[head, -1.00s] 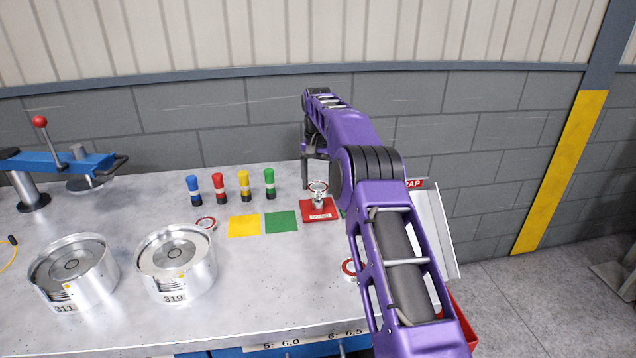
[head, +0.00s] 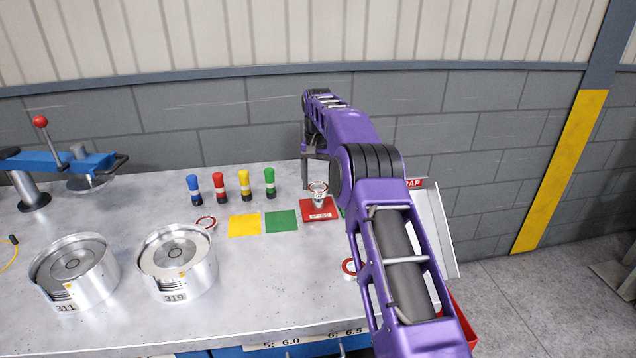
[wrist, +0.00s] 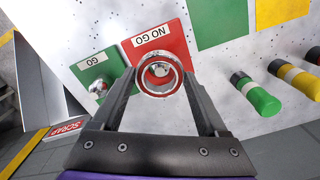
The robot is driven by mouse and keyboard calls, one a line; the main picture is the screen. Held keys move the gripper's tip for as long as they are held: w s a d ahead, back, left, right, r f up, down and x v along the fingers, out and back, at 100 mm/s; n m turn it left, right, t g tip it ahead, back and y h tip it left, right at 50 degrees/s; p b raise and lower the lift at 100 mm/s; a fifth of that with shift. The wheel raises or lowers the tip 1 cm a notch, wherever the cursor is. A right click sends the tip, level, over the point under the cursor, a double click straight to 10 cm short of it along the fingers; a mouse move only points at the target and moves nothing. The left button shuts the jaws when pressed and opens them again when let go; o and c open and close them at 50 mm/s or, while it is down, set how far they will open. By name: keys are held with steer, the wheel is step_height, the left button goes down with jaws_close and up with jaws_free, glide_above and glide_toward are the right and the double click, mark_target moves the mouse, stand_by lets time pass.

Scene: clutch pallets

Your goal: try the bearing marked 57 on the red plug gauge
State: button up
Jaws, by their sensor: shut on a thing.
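The red plug gauge is a red NO GO plate (head: 320,215) with a short metal plug, near the back of the bench. The plate also shows in the wrist view (wrist: 174,38). My gripper (wrist: 160,77) is shut on a red-and-silver bearing ring (wrist: 159,94). The ring is lined up with the plug, whose metal top (wrist: 160,70) shows through its bore. In the head view the ring (head: 318,187) is at the top of the plug, above the plate. I cannot tell how far it is over the plug. The number on the bearing is not readable.
A green GO gauge (wrist: 98,70) stands beside the red one, with a SCRAP chute (head: 432,225) beyond. Yellow (head: 244,225) and green (head: 281,221) squares and several coloured markers are left.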

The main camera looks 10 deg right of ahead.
steer(key=shift+f, duration=0.35)
stand_by(0.6)
steer(key=o, duration=1.5)
